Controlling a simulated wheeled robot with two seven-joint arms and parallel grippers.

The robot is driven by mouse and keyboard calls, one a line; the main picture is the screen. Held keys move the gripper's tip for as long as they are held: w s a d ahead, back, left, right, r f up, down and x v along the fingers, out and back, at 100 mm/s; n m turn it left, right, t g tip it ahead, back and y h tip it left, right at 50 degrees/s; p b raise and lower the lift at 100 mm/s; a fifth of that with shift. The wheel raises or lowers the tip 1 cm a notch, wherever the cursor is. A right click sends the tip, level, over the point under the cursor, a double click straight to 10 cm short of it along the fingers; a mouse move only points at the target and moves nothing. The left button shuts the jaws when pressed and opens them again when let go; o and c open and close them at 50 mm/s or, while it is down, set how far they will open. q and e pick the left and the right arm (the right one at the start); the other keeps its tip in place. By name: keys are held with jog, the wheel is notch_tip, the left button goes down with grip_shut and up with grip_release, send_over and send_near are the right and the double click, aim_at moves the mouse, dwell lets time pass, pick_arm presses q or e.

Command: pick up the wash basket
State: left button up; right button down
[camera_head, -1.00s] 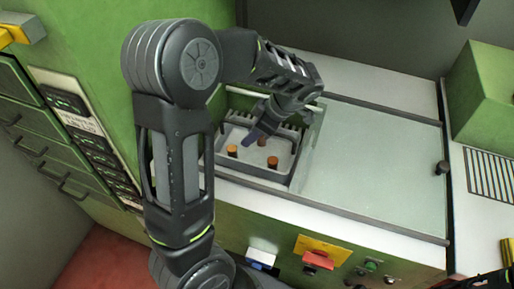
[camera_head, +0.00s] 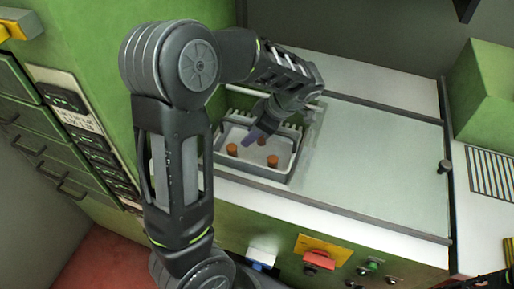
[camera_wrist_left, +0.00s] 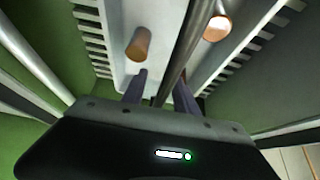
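The wash basket (camera_head: 250,170) is a pale grey tray with slotted edges, set in an opening of the green machine. My left gripper (camera_head: 250,138) reaches down over the basket from above. In the left wrist view its two purplish fingers (camera_wrist_left: 160,90) are apart, with a dark grey rod (camera_wrist_left: 183,62) running between them. I see a gap beside the left finger; contact with the rod cannot be told. A cork (camera_wrist_left: 139,43) and the basket's wall (camera_wrist_left: 235,50) show beyond. My right gripper is not clearly seen.
A flat pale cover (camera_head: 375,165) with a dark knob (camera_head: 444,166) lies right of the opening. The tall green cabinet wall stands close on the left. A red and yellow switch (camera_head: 320,258) is on the machine's front. A green block (camera_head: 485,100) stands at the far right.

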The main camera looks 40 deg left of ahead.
dwell(0.4)
pick_arm(q)
grip_shut()
dwell(1.3)
